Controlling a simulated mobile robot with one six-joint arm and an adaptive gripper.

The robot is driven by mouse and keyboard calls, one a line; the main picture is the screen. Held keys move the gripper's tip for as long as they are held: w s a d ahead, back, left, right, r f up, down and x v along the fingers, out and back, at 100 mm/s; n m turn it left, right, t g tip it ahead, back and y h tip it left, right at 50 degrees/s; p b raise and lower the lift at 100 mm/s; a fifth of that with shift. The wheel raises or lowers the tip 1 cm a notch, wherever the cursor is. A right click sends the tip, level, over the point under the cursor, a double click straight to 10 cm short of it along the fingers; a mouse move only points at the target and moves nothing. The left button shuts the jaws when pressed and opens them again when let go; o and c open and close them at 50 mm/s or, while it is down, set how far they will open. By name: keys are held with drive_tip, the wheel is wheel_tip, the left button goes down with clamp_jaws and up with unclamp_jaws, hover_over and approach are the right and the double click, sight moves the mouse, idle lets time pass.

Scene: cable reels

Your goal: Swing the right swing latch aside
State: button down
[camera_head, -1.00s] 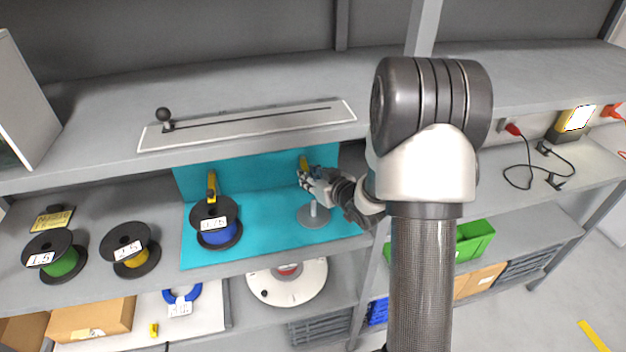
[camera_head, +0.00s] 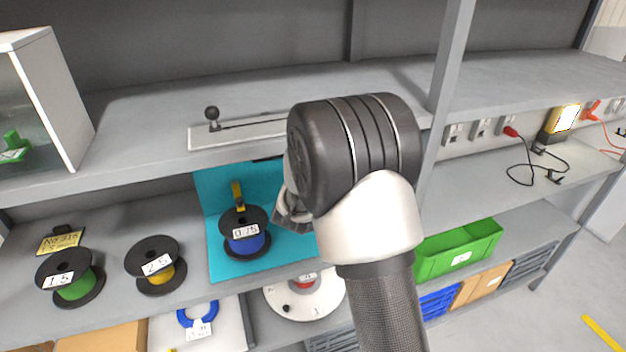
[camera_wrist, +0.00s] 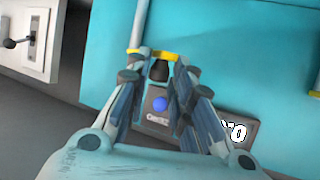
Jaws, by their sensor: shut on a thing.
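The right swing latch shows in the wrist view as a thin yellow bar (camera_wrist: 150,53) with a dark knob (camera_wrist: 160,70) below it. My gripper (camera_wrist: 159,80) has its fingers closed in around the dark knob, in front of a turquoise panel. In the head view my arm hides the right latch and the fingertips; only part of my gripper (camera_head: 292,212) shows beside the arm. The other latch, yellow and black (camera_head: 238,195), stands upright behind the reel of blue wire marked 0.75 (camera_head: 245,240).
Reels with green wire (camera_head: 76,288) and yellow wire (camera_head: 166,272) stand at left on the shelf. The upper shelf (camera_head: 150,115) overhangs the turquoise bay. A slotted plate with a black knob (camera_head: 212,114) lies on it. A green crate (camera_head: 440,258) stands lower right.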

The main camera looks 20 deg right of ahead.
drive_tip(key=shift+w+a+r+m+g+h+p, duration=0.1)
drive_tip(key=shift+w+a+m+g+h+p, duration=0.2)
drive_tip(key=shift+w+m+h+p, duration=0.35)
drive_tip(key=shift+w+a+r+m+g+h+p, duration=0.1)
drive_tip(key=shift+w+a+m+g+h+p, duration=0.2)
drive_tip(key=shift+p, duration=0.65)
drive_tip(key=shift+s, duration=0.1)
drive_tip(key=shift+d, duration=0.1)
drive_tip(key=c, duration=1.8)
unclamp_jaws()
drive_tip(key=shift+o, duration=1.4)
drive_tip(key=shift+f, duration=0.15)
drive_tip(key=shift+s, duration=0.1)
drive_tip(key=v, duration=1.2)
drive_tip(key=shift+o, duration=0.4)
